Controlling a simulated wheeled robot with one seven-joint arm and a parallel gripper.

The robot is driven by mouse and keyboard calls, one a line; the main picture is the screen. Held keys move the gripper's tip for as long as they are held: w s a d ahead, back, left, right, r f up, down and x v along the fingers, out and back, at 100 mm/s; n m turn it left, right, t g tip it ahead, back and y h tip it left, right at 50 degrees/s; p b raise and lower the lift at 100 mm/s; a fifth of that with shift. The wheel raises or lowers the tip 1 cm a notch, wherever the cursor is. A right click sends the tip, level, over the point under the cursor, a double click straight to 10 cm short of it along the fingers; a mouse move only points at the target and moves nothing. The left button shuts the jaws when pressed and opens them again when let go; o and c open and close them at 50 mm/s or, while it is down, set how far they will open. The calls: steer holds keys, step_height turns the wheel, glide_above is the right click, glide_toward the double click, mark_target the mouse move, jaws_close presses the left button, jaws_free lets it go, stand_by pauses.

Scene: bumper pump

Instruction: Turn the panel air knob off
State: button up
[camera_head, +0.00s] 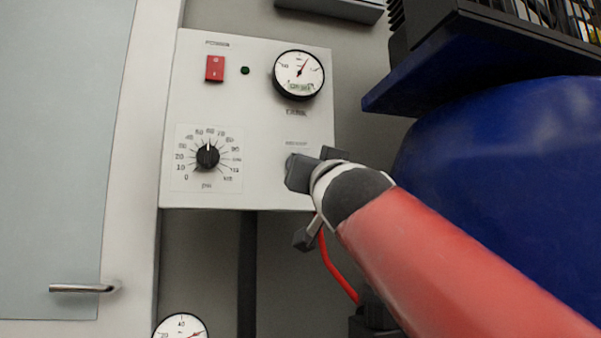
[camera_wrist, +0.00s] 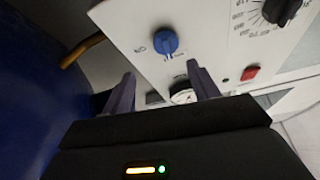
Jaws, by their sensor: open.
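The white control panel (camera_head: 250,115) is on the wall in the head view. A blue knob (camera_wrist: 166,41) shows on it in the wrist view, with small lettering around it that I cannot read. This knob is hidden behind my gripper in the head view. My gripper (camera_head: 302,205) is at the panel's lower right corner. In the wrist view my gripper (camera_wrist: 161,76) is open, with nothing between its fingers. The blue knob appears beyond the fingertips, apart from both. A black knob (camera_head: 207,157) with a psi scale is at the panel's lower left, its mark near the top.
A red switch (camera_head: 215,68), a small green light (camera_head: 245,70) and a round gauge (camera_head: 298,74) are on the panel. A large blue tank (camera_head: 500,190) stands close on the right. A red hose (camera_head: 335,268) hangs below my gripper. A door handle (camera_head: 82,288) is at left.

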steer(key=w+a+r+n+p, duration=0.1)
steer(key=w+a+r+p, duration=0.1)
steer(key=w+p, duration=0.2)
steer(key=shift+w+r+y, duration=0.4)
steer(key=shift+w, duration=0.95)
steer(key=c, duration=1)
steer(key=shift+n+y+p, duration=0.5)
steer(key=shift+n+p, duration=0.5)
steer(key=shift+n, duration=0.2)
